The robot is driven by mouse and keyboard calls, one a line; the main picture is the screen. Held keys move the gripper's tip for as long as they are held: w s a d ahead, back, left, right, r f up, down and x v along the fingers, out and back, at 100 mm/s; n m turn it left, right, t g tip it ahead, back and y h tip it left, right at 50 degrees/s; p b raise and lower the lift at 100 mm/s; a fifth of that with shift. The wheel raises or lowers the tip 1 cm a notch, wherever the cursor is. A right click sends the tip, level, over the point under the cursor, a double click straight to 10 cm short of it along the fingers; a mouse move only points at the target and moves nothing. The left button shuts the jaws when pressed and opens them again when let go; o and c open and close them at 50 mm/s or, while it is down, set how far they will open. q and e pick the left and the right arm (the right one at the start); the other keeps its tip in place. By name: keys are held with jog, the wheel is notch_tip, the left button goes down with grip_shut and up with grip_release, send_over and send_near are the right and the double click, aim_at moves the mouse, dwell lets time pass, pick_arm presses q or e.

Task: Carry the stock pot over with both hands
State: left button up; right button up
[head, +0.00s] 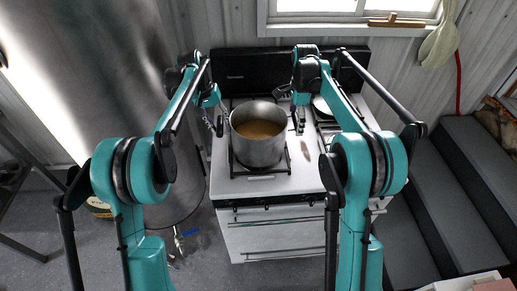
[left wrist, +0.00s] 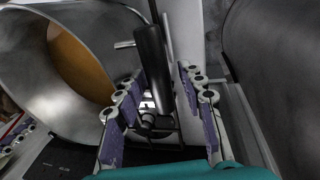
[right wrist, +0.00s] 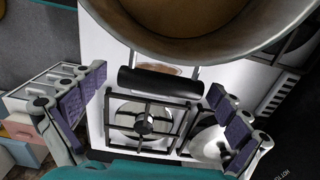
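The stock pot (head: 257,150) is a steel pot with orange-brown contents, upright on the left side of the white stove top. Its wall also shows in the left wrist view (left wrist: 45,85) and the right wrist view (right wrist: 150,38). My left gripper (head: 219,122) is at the pot's left side. In the left wrist view its open fingers (left wrist: 158,112) have a black pot handle (left wrist: 151,60) between them, with gaps. My right gripper (head: 297,117) is at the pot's right side. In the right wrist view its fingers (right wrist: 155,105) are wide open, with the other black handle (right wrist: 160,83) between and beyond them.
The stove (head: 225,192) has black burner grates; one bare grate (right wrist: 143,122) shows in the right wrist view. A light round item (head: 322,104) lies at the stove's right rear. A large metal cylinder (head: 95,80) stands close on the left. Grey steps (head: 440,185) are at the right.

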jog(key=shift+r, duration=0.15)
pick_arm(q)
jog(key=v, duration=1.2)
pick_arm(e)
notch_tip(320, 180, up, 12)
jog(key=shift+f, duration=0.2)
pick_arm(q)
jog(key=shift+s, duration=0.1)
